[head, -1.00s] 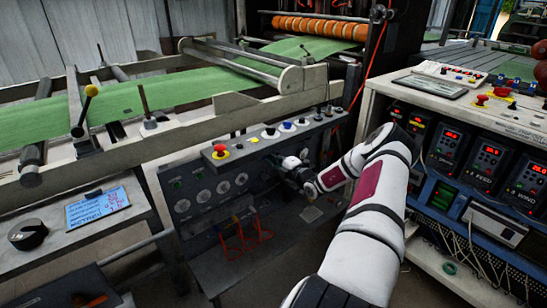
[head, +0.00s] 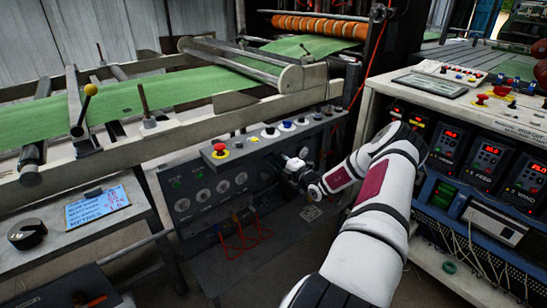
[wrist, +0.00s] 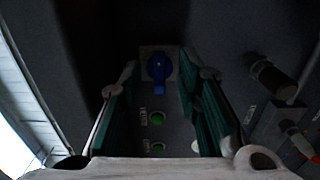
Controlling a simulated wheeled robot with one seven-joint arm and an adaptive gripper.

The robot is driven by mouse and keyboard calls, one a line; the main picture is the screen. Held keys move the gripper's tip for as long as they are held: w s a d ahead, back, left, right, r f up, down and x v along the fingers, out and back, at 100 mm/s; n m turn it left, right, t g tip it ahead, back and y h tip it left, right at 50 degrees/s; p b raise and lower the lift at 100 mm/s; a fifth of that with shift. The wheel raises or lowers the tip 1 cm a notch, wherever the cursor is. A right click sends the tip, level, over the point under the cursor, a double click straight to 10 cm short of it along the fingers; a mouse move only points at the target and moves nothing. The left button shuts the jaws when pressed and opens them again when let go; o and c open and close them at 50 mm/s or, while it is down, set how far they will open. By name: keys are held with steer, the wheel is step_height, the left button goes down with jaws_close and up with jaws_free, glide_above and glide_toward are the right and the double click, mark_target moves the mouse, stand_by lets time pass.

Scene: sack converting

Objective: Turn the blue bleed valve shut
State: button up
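The blue bleed valve (wrist: 159,67) shows in the wrist view as a dark blue round knob with a short tab pointing down, on a pale plate. My gripper (wrist: 158,82) is open, with its two green-padded fingers to the left and right of the valve's line and a gap between them. I see no contact with the valve, and its exact distance is hard to judge. In the head view my gripper (head: 281,166) is at the face of the dark control panel (head: 207,222), small and partly hidden by my wrist. I cannot pick out the valve there.
Two green buttons (wrist: 157,118) sit below the valve. A dark knob (wrist: 274,80) and a red-tipped fitting (wrist: 298,140) lie to the right. Red hoses (head: 240,240) hang low on the panel. A red emergency stop (head: 220,148) sits on its top. A drive cabinet (head: 480,160) stands right of my arm.

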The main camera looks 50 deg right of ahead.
steer(key=v, duration=1)
steer(key=shift+a, duration=0.1)
